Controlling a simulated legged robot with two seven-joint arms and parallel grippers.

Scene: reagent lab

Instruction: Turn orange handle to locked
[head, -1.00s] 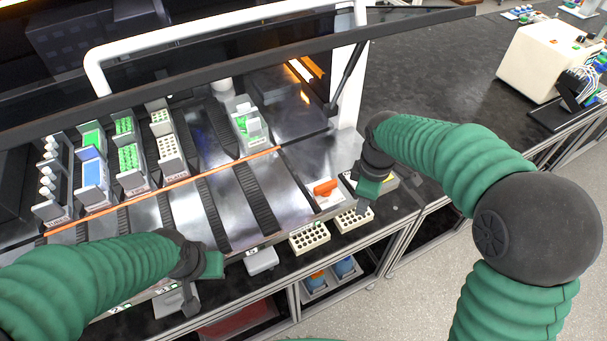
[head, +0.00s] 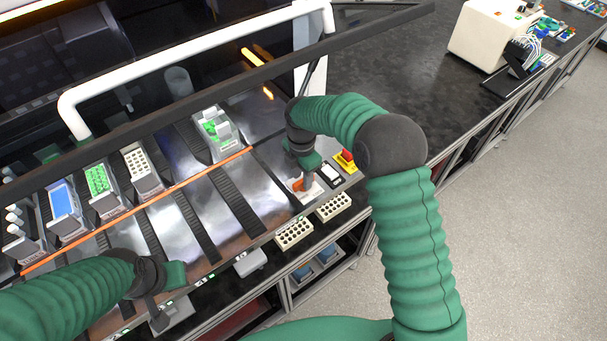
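The orange handle (head: 298,186) sits on a small white plate at the right front corner of the metal deck. My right gripper (head: 307,177) is right above it, pointing down, and partly covers it. Its fingertips are at or very near the handle; I cannot tell whether they touch or grip it. The handle's exact angle is hard to read behind the gripper. My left gripper (head: 161,304) is at the lower left, over the deck's front edge, away from the handle. Its finger opening is not clear.
A red knob on a yellow base (head: 345,160) and a white-and-black switch (head: 331,174) lie just right of the handle. Two cream racks (head: 294,234) stand in front. The raised hood's white frame (head: 190,60) spans above the deck. Tube racks (head: 98,190) stand at left.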

